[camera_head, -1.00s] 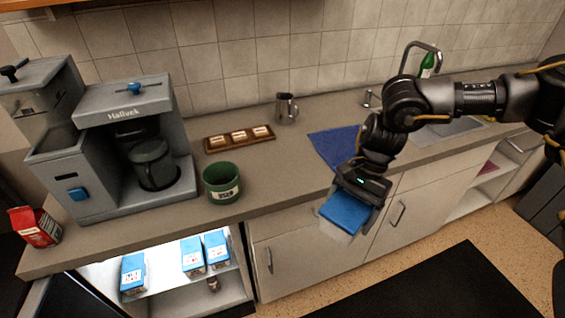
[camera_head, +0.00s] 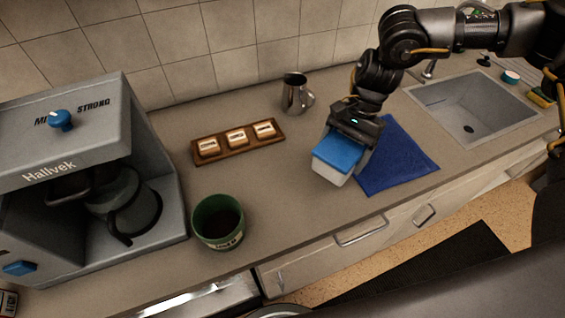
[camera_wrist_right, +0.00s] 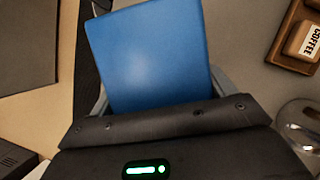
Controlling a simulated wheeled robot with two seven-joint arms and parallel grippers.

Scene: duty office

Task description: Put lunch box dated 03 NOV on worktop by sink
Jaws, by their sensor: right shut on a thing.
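A lunch box (camera_head: 337,160) with a blue lid and pale body is held in my right gripper (camera_head: 352,142). The gripper is shut on it, over the worktop (camera_head: 283,205) beside the blue cloth. I cannot tell whether its base touches the worktop. Its blue lid fills the middle of the right wrist view (camera_wrist_right: 150,55); no date shows on the visible faces. The sink (camera_head: 475,105) is set into the worktop at the right. My left gripper is not in view.
A blue cloth (camera_head: 400,165) lies just right of the box. A metal jug (camera_head: 295,95), a wooden tray of labelled blocks (camera_head: 238,140) and a green mug (camera_head: 218,222) stand nearby. The coffee machine (camera_head: 90,180) is at left. Bare worktop lies between mug and box.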

